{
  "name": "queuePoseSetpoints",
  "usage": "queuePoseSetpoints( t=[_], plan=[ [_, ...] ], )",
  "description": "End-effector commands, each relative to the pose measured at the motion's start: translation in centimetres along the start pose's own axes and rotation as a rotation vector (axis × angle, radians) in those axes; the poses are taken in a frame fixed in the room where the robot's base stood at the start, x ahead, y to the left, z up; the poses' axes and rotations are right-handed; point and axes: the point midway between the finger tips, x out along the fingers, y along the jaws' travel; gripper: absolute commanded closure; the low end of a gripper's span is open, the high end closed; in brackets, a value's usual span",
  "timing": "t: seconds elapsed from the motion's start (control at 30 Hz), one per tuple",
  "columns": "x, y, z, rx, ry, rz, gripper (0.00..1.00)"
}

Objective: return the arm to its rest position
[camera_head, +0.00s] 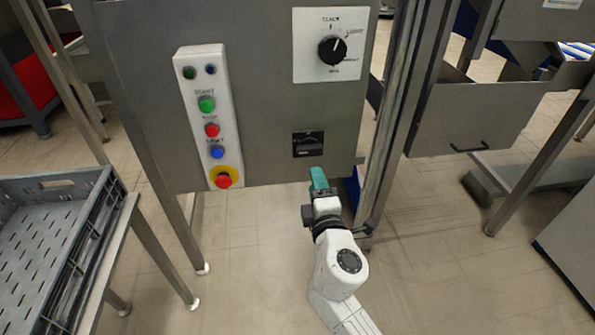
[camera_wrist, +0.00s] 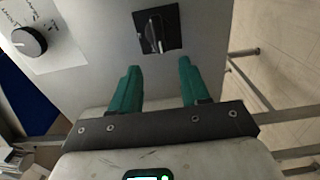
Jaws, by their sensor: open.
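My gripper (camera_head: 319,180) is at the end of my white arm, just below and in front of a grey control panel (camera_head: 258,110). In the wrist view my gripper (camera_wrist: 158,88) has its two teal fingers apart, with nothing between them. A black rotary switch (camera_head: 308,144) on the panel is just above the fingertips. It also shows in the wrist view (camera_wrist: 157,31), ahead of the gap between the fingers. I cannot tell from these views whether a finger touches the panel.
A white dial plate with a black knob (camera_head: 332,49) is higher on the panel. A white button box (camera_head: 208,118) is at its left. A grey crate (camera_head: 60,183) stands on a frame at the far left. Metal posts and a drawer unit (camera_head: 475,120) are at right. Floor below is clear.

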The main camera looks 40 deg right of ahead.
Motion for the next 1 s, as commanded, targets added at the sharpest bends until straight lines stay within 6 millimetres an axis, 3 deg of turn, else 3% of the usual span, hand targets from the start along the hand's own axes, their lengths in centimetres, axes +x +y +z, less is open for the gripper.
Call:
queuePoseSetpoints(
  t=[0.3, 0.47, 0.6, 0.7, 0.8, 1.0],
  plan=[
    [-0.1, -0.1, 0.2, 0.012, -0.008, -0.007, 0.54],
    [-1.7, -2.3, 3.6, 0.199, -0.126, -0.121, 0.54],
    [-5.4, -7.1, 7.1, 0.466, -0.300, -0.347, 0.54],
    [-9.1, -10.9, 8.3, 0.629, -0.419, -0.548, 0.54],
    [-13.3, -14.2, 8.3, 0.743, -0.518, -0.753, 0.54],
    [-21.2, -17.6, 7.1, 0.842, -0.651, -1.102, 0.54]
  ],
)
